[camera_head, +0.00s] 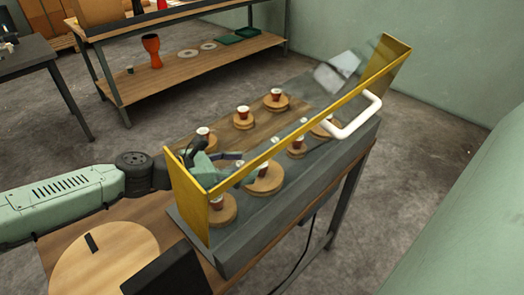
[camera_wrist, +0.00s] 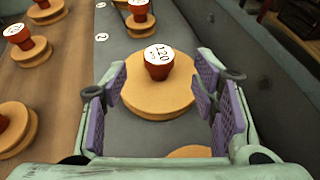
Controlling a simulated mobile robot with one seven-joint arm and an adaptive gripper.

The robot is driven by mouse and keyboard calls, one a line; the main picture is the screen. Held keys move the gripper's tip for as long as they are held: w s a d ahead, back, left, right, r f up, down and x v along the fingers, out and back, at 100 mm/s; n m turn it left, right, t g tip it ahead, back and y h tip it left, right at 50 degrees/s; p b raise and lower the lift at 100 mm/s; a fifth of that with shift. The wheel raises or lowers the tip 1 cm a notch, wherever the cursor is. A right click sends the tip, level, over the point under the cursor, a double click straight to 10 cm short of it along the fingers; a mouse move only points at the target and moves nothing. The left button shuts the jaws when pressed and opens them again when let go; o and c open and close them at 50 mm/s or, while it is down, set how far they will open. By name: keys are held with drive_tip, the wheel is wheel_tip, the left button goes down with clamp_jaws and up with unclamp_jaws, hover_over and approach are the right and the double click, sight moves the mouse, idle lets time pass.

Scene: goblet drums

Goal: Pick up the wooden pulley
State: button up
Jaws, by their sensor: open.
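The wooden pulley nearest my gripper is a round, light-wood disc (camera_wrist: 152,98) with a red, cup-shaped knob and a white top marked 120. It lies flat on a dark grey strip, and it also shows in the head view (camera_head: 266,184). My gripper (camera_wrist: 160,86) is open and empty, with a pair of purple-padded fingers on either side of this pulley. I cannot tell whether the pads touch it. In the head view my gripper (camera_head: 243,167) is behind the clear panel. Another wooden disc (camera_wrist: 189,152) is mostly hidden by the gripper at the bottom.
Several similar pulleys stand in two rows, including one at the left (camera_wrist: 35,52) and one ahead (camera_wrist: 141,24). A yellow-edged clear guard (camera_head: 186,195) with a white handle (camera_head: 357,120) spans the bench. A shelf with a red goblet drum (camera_head: 152,50) stands behind.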

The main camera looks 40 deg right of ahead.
drive_tip(key=p+x, duration=0.2)
drive_tip(key=x, duration=0.3)
drive_tip(key=shift+w, duration=0.1)
drive_tip(key=shift+d+f, duration=0.25)
drive_tip(key=shift+f, duration=0.05)
drive_tip(key=shift+c, duration=0.3)
clamp_jaws()
